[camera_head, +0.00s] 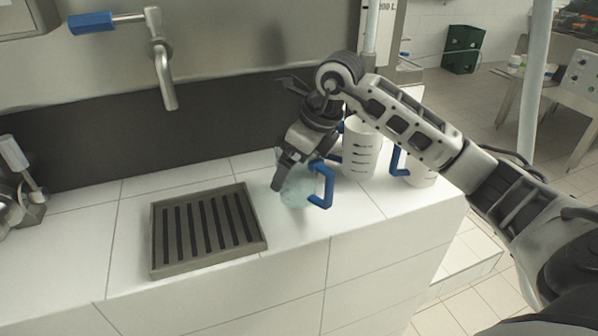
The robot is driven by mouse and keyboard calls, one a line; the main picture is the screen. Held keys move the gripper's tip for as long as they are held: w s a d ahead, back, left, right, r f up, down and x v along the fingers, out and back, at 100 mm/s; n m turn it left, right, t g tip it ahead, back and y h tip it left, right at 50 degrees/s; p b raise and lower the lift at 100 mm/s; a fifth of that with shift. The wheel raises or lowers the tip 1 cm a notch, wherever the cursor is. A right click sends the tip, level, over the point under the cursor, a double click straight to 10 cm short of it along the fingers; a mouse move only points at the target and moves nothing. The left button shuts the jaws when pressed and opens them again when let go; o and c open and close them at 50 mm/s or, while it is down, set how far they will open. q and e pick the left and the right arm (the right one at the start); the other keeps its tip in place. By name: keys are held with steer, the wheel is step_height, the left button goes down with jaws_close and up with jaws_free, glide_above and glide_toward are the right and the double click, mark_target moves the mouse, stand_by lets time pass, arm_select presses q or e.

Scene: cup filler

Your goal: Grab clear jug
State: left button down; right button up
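The clear jug (293,193), pale and see-through with a blue handle (323,184), stands on the white tiled counter to the right of the drain grate. My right gripper (282,177) points down at the jug's upper left side, overlapping it in the picture. Its fingers and wrist cover part of the jug's rim. I cannot tell whether the fingers touch the jug or how far apart they are. My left gripper is not in view.
A white jug (361,150) with dark marks stands behind my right gripper, with another white jug (421,174) to its right. A slotted drain grate (207,228) lies below a tap (165,75). Metal fittings (24,185) stand at the left edge. The counter's front is clear.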

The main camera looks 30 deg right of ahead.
steer(key=c, duration=1)
steer(key=shift+r, duration=0.15)
